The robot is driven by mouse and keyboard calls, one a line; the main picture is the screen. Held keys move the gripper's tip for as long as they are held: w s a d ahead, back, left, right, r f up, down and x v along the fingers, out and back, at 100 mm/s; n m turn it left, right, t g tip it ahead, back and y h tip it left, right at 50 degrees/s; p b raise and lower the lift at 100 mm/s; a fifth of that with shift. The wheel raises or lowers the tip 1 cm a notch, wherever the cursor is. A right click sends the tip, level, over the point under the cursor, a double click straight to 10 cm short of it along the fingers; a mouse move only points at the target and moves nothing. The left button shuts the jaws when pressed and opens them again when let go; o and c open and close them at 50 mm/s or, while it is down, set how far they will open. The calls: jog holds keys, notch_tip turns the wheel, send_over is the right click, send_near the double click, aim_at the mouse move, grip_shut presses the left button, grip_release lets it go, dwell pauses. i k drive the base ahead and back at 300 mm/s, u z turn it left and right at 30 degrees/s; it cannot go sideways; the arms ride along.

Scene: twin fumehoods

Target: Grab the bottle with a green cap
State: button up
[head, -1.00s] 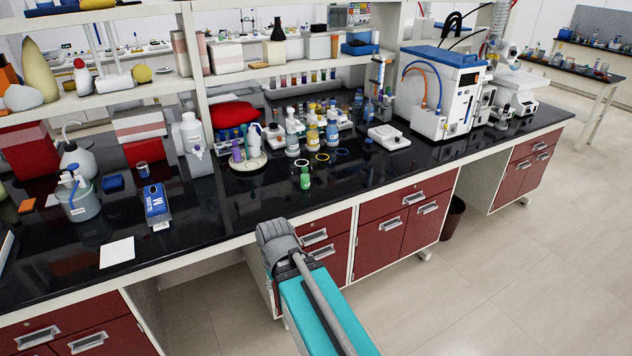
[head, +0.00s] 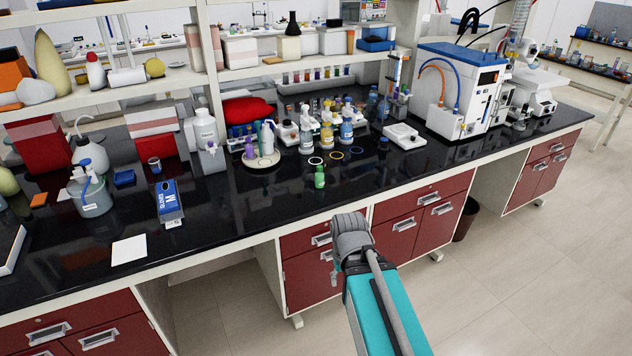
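A small green bottle (head: 319,176) stands upright on the black bench top, near its front edge and just in front of several coloured rings. At this size I cannot tell its cap from its body. Part of my arm (head: 352,238), a grey ribbed joint, shows in front of the bench, below and right of the green bottle in the picture. Nothing touches the green bottle.
Behind the green bottle stand labelled bottles (head: 327,134) and a round white tray (head: 254,163) with small bottles. A blue box (head: 169,203) and a white sheet (head: 129,250) lie to the left. A white device (head: 404,136) sits to the right. Bench around the green bottle is mostly clear.

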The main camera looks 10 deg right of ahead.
aim_at(319, 176)
jog(key=z, duration=0.1)
jog(key=i, duration=1)
jog(key=u, duration=0.05)
